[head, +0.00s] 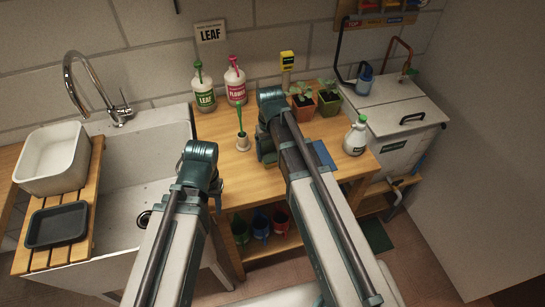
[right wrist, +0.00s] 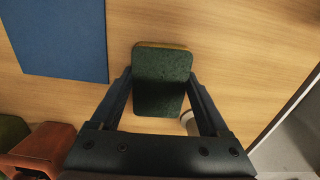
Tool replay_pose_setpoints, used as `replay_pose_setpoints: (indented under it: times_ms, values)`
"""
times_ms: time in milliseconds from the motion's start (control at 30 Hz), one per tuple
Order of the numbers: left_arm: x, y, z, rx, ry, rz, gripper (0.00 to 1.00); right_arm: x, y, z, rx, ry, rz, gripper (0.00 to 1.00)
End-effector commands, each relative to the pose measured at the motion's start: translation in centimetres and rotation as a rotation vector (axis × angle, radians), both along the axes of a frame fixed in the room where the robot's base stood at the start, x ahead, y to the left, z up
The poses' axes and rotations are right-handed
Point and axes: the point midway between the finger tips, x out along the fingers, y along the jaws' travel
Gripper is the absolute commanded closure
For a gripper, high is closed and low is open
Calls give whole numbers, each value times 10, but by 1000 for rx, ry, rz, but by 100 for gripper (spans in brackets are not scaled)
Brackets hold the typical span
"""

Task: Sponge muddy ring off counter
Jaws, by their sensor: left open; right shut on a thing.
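A sponge (right wrist: 160,82), dark green on its broad face with a yellow edge, sits between the two fingers of my right gripper (right wrist: 160,100) in the right wrist view. The gripper is shut on it, over the wooden counter (right wrist: 255,45). I cannot tell whether the sponge touches the wood. In the head view my right arm hides the sponge and part of the counter (head: 215,125). No muddy ring is visible in either view; part of the counter is covered by my arms.
A blue mat (head: 325,157) lies beside my right arm. The sink (head: 150,165) is left.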

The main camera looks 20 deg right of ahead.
Motion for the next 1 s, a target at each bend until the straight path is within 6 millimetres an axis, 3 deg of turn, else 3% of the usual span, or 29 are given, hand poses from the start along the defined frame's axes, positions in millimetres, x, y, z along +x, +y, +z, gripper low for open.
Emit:
replay_pose_setpoints:
  times_ms: [367, 800, 1000]
  values:
    - [0, 0, 0, 0, 0, 0, 50, 1, -1, 0, -1, 0, 0, 73]
    - [0, 0, 1, 0, 0, 0, 50, -34, -2, 1, 0, 2, 0, 73]
    - [0, 0, 1, 0, 0, 0, 50, -39, -2, 1, 0, 2, 0, 73]
